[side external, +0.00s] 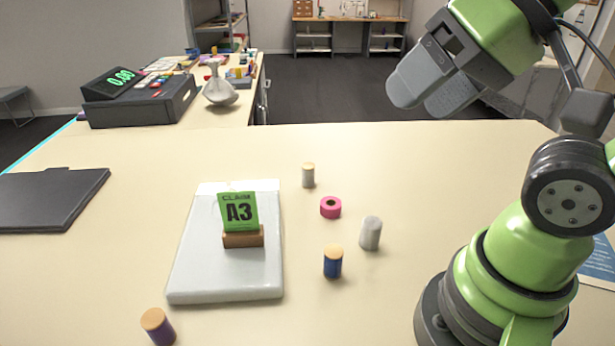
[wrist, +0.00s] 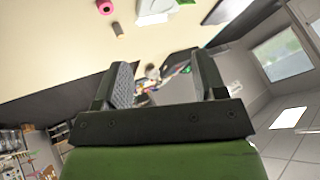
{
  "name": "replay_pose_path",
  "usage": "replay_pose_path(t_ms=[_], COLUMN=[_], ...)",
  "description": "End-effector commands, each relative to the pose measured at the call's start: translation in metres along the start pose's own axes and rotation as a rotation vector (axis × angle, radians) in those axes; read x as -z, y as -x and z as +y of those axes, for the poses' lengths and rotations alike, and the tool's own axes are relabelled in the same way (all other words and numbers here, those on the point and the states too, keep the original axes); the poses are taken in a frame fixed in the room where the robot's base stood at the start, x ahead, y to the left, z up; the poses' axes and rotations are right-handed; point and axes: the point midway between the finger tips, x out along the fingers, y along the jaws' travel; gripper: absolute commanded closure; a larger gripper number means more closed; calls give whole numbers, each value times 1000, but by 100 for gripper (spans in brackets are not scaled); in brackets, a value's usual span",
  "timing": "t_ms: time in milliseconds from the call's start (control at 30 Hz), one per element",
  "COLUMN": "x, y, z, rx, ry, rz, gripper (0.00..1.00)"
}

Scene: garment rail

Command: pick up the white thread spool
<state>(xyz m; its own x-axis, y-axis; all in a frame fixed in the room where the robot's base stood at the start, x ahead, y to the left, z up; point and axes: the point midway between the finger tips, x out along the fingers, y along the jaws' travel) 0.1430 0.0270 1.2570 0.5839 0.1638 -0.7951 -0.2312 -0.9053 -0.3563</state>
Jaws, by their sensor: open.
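The white thread spool (side external: 308,176) stands upright on the table behind the pink ring, with a tan top and a pale greyish-white body. A small spool (wrist: 117,29) near the pink thing at the top of the wrist view looks like the same one, but its colour is hard to tell. My gripper (side external: 430,90) is open and empty, high above the table, to the right of the white spool and well apart from it. In the wrist view my gripper's two fingers (wrist: 165,77) stand wide apart with nothing between them.
A pink ring (side external: 330,208), a pale grey cylinder (side external: 370,233) and a blue spool (side external: 333,263) stand nearby. A dark spool (side external: 160,330) stands at the front, and a dark folder (side external: 50,198) lies left.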

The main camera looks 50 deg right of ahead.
Motion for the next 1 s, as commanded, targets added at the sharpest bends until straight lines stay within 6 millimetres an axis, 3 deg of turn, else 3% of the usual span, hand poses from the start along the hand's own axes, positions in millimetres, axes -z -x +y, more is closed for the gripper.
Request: replay_pose_path(t_ms=[267,467,733,900,1000], x=[6,53,127,155,162], y=[-2,-27,-104,-170,-211], z=[0,6,36,68,90], rx=[-15,-123,-293,-372,-406], ry=[-6,-40,-77,-87,-90], rz=[-3,-16,-33,-53,-68], gripper=[36,36,36,36,36])
